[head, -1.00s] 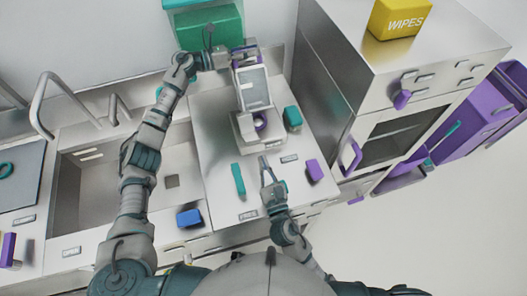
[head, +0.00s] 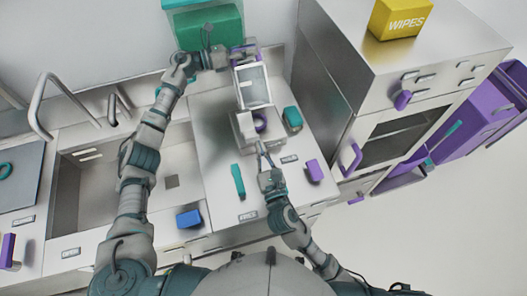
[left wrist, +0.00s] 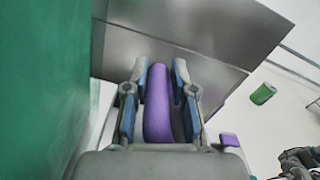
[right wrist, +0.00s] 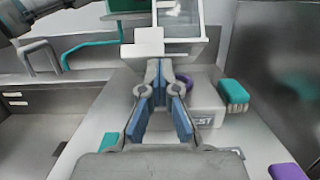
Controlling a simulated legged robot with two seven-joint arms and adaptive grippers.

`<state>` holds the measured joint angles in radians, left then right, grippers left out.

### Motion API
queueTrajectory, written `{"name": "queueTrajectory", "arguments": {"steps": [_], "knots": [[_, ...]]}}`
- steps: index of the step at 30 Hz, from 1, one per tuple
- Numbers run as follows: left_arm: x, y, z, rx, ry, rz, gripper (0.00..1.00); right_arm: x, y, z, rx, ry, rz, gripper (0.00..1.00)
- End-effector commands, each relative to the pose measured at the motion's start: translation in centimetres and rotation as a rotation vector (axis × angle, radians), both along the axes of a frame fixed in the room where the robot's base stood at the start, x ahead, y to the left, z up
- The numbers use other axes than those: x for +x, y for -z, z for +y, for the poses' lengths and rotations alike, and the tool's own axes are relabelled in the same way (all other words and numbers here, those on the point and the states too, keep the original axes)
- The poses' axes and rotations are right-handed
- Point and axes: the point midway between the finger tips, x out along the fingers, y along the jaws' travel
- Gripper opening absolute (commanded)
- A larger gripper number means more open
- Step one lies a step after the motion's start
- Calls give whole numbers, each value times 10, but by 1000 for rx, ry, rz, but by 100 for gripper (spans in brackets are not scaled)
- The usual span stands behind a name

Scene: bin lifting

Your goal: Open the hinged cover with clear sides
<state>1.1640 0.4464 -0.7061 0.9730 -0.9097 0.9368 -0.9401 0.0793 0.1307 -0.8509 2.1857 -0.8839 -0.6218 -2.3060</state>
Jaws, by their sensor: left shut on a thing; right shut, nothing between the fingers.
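The hinged cover (head: 254,86) with a clear panel stands raised above a small steel device (head: 242,128) on the counter. It also shows at the top of the right wrist view (right wrist: 182,18). A purple handle (head: 244,52) is at the cover's far upper end. My left gripper (head: 229,58) is shut on this handle; the left wrist view shows the purple bar (left wrist: 158,105) between the fingers. My right gripper (head: 260,148) is shut and empty at the device's front. In the right wrist view its fingertips (right wrist: 160,65) are just below a white block (right wrist: 149,42); contact is unclear.
A teal box (head: 292,118), a teal strip (head: 238,181) and a purple block (head: 314,171) lie on the counter. A sink (head: 85,190) is at left, with a blue block (head: 189,218) near its edge. A tall steel cabinet (head: 400,80) stands at right.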

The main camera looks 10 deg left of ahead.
Motion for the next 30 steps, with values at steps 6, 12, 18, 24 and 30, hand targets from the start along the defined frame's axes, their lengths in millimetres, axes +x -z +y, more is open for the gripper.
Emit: {"name": "queueTrajectory", "arguments": {"steps": [6,12,18,24,30], "knots": [[-4,11,-3,17,15,12,31,1,-3,-2,4,5,-7,0],[-4,7,-7,14,14,7,45,0,-3,-4,6,3,-6,0],[-5,4,-8,14,14,5,45,0,-2,-7,9,4,-4,0],[-15,4,18,15,11,4,45,0,-2,-9,9,4,-4,0],[-32,6,66,11,10,6,45,0,-2,-6,7,4,-4,0]]}}
